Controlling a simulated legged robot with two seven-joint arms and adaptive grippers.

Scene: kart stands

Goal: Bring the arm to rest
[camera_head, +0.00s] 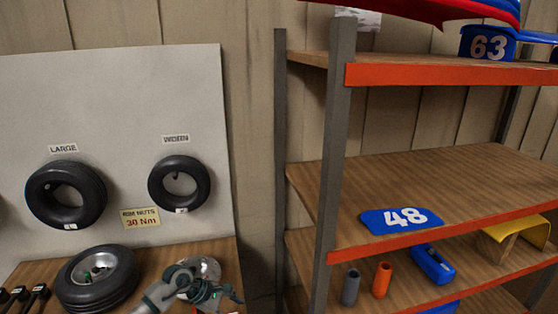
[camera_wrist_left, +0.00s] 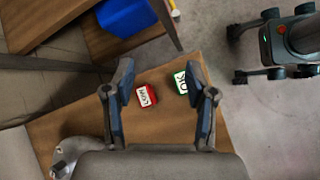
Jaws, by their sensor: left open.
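My left arm comes in at the bottom of the head view, over the wooden bench (camera_head: 232,262). Its gripper (camera_head: 212,291) is partly cut off by the lower edge there. In the left wrist view the two fingers of my left gripper (camera_wrist_left: 165,88) stand wide apart with nothing between them. A red block with a white label (camera_wrist_left: 146,96) and a green block marked OK (camera_wrist_left: 188,84) lie on the bench beyond the fingers. My right gripper is in neither view.
A wheel (camera_head: 97,278) lies on the bench beside my arm, and a metal hub (camera_head: 203,268) sits behind the gripper. Two tyres (camera_head: 66,194) (camera_head: 179,184) hang on the white board. A shelf rack (camera_head: 338,150) stands to the right, holding a blue 48 panel (camera_head: 401,219).

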